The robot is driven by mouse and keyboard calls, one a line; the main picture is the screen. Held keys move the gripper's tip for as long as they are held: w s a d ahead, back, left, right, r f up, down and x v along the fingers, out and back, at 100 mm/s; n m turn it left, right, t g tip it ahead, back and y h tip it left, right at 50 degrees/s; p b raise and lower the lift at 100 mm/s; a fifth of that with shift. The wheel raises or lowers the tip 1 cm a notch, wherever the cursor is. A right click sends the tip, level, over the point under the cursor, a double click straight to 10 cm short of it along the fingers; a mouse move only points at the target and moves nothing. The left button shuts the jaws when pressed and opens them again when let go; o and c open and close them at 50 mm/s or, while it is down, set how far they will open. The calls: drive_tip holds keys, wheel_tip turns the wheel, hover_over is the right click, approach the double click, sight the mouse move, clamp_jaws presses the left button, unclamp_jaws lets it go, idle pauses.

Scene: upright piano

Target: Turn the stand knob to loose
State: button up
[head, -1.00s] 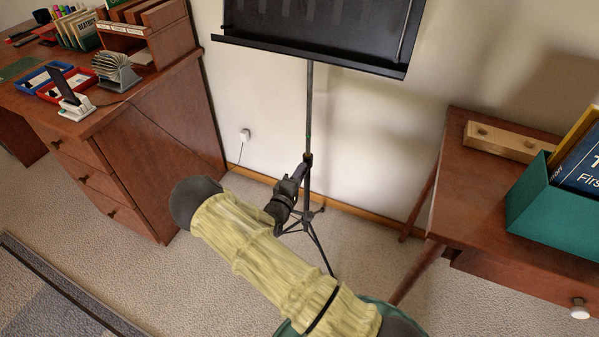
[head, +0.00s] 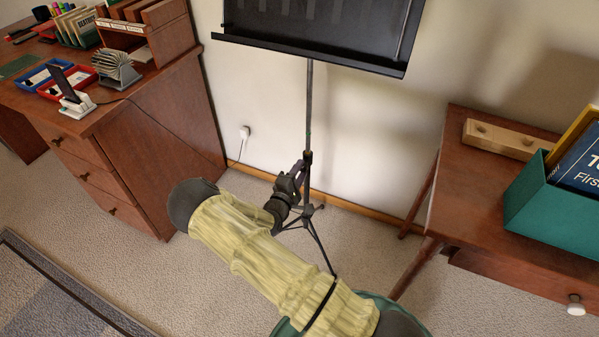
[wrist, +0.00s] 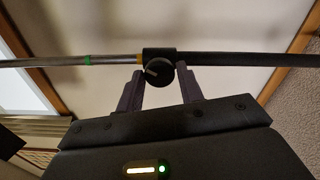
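The black music stand (head: 309,110) stands upright against the wall between the desk and the side table. Its round black knob (wrist: 158,71), with a light pointer mark, sits on the collar of the pole in the wrist view. A green band (wrist: 87,60) marks the thinner pole section. My gripper (wrist: 160,78) has its two fingers on either side of the knob, with their tips at the knob's edges. I cannot tell if both fingers press on it. In the head view my gripper (head: 301,168) is at the pole's collar, and the knob is hidden there.
A wooden desk (head: 160,125) with drawers and stationery stands at the left. A side table (head: 448,190) with a green box (head: 550,212) stands at the right. The stand's tripod legs (head: 318,243) spread on the carpet below my arm.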

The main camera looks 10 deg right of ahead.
drive_tip(key=o, duration=0.3)
drive_tip(key=p+v, duration=0.2)
drive_tip(key=v, duration=1.5)
drive_tip(key=shift+s+a, duration=0.1)
drive_tip(key=shift+s, duration=0.05)
